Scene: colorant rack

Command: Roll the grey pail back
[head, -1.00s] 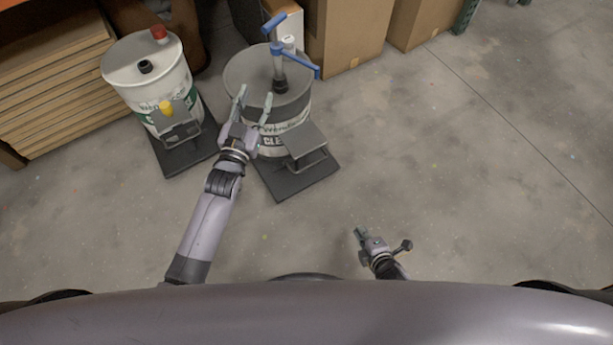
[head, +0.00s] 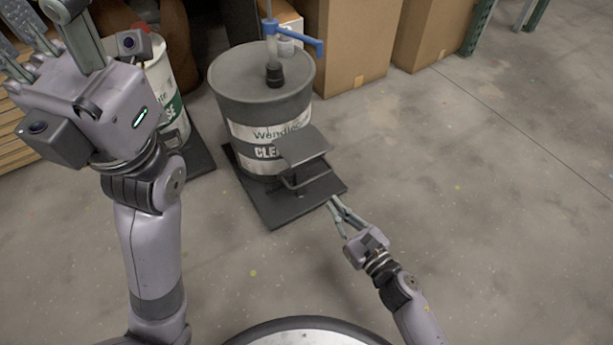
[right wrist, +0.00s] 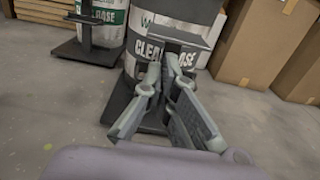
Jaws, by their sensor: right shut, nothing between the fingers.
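In the right wrist view the pail (right wrist: 178,14) is straight ahead, partly hidden by the plate. My right gripper (head: 338,218) is shut and empty, low by the base's front right corner; its fingers also show in the right wrist view (right wrist: 162,72). My left gripper (head: 50,40) is raised close to the head camera, open and empty, left of the pail.
A white pail (head: 170,95) on its own base stands left, partly hidden by my left arm. A pump with a blue handle (head: 296,38) rises from the grey pail. Cardboard boxes (head: 350,50) stand behind. The floor at right is clear.

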